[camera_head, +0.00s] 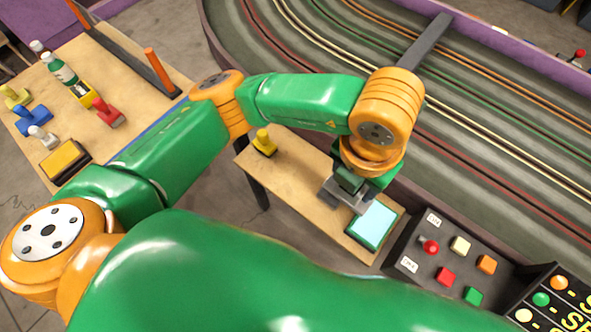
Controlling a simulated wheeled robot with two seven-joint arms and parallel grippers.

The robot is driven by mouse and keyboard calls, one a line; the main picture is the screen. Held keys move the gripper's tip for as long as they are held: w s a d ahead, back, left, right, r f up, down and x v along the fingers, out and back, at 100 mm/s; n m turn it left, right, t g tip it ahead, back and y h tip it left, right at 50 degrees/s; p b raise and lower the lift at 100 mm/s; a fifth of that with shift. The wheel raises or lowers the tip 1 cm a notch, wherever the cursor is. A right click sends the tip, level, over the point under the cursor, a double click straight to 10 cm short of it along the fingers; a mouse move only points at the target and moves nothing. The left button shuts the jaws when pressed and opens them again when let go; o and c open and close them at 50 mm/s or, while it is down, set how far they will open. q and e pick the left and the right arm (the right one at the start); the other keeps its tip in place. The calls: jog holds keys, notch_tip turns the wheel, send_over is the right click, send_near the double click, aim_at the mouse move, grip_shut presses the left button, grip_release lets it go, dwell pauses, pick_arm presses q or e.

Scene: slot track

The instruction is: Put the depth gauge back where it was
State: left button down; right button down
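I cannot pick out a depth gauge with certainty. My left gripper (347,198) is low over the right end of a narrow wooden table (301,182), beside a pad with a pale blue top and green rim (372,226). Its grey fingers are partly hidden by the wrist, so I cannot tell their opening or whether they hold anything. A small yellow knobbed piece (264,142) stands on the table's left part, apart from the gripper. My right gripper is not in view.
The left table (145,60) holds knobbed pieces in yellow (15,97), blue (33,120), white-grey (43,137) and red (108,112), bottles (63,72) and a yellow-topped pad (65,160). A button panel (450,262) stands right, before the slot track (480,110). The narrow table's middle is clear.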

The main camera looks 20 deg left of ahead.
pick_arm(q)
jog(key=shift+n, duration=0.3)
jog(key=w+a+f, duration=0.2)
jog(key=a+f, duration=0.1)
jog(key=a, duration=0.1)
jog(key=w+a+f, duration=0.2)
jog(key=a+f, duration=0.1)
jog(key=a, duration=0.1)
jog(key=w+a+f, duration=0.2)
jog(key=a+f, duration=0.1)
jog(key=a, duration=0.1)
jog(key=shift+w+f, duration=0.2)
jog(key=shift+f, duration=0.15)
jog(key=f, duration=0.3)
jog(key=shift+w+a+f, duration=0.1)
jog(key=shift+a+f, duration=0.05)
jog(key=shift+a, duration=0.05)
jog(key=shift+d+f, duration=0.1)
jog(key=shift+f, duration=0.05)
jog(key=shift+c, duration=0.6)
grip_release()
jog(key=shift+r+p, duration=0.3)
notch_tip(320, 180, up, 12)
jog(key=s, duration=0.1)
jog(key=shift+s+a+f, duration=0.15)
jog(key=shift+s+a, duration=0.05)
jog(key=shift+a, duration=0.1)
